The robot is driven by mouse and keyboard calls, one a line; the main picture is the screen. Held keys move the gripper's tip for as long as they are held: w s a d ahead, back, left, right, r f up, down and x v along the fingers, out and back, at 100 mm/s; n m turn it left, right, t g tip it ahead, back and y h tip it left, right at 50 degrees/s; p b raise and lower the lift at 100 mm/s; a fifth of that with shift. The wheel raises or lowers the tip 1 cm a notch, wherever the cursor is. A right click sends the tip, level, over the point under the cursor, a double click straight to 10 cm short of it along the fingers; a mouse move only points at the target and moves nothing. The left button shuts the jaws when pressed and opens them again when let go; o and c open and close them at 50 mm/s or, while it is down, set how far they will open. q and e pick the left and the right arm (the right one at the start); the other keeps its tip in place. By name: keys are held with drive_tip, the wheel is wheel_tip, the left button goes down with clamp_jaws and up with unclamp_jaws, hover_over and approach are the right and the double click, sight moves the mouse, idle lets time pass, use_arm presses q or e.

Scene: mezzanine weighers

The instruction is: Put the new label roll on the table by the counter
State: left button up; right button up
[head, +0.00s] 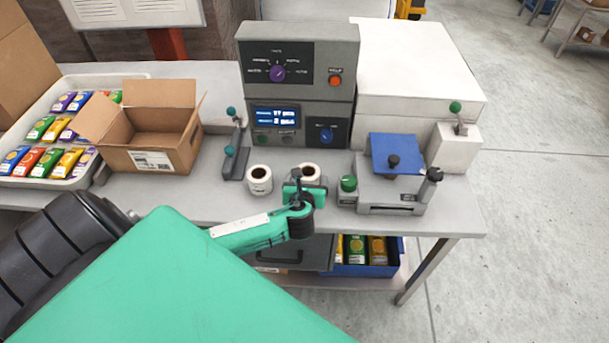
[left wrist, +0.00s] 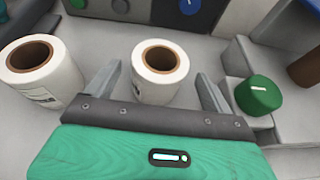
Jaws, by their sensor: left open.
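Two white label rolls with brown cores stand upright on the grey table (head: 210,205) in front of the counter (head: 297,85), a grey box with a lit display. The left roll (head: 259,180) also shows in the left wrist view (left wrist: 40,73). The right roll (head: 309,172) is partly hidden by my left gripper (head: 305,183) in the head view. In the left wrist view that roll (left wrist: 160,71) stands between the two open fingers, just beyond their tips or between them; I cannot tell whether they touch it. Which roll is new cannot be told. My right gripper is not in view.
A green-capped item (head: 348,187) stands close to the right of the gripper, beside a device with a blue plate (head: 392,153). A lever stand (head: 234,150), an open carton (head: 150,130) and a tray of packets (head: 28,180) are to the left.

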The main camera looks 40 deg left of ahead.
use_arm(q)
drive_tip(key=b+v, duration=0.1)
drive_tip(key=v, duration=0.7)
drive_tip(key=shift+s, duration=0.1)
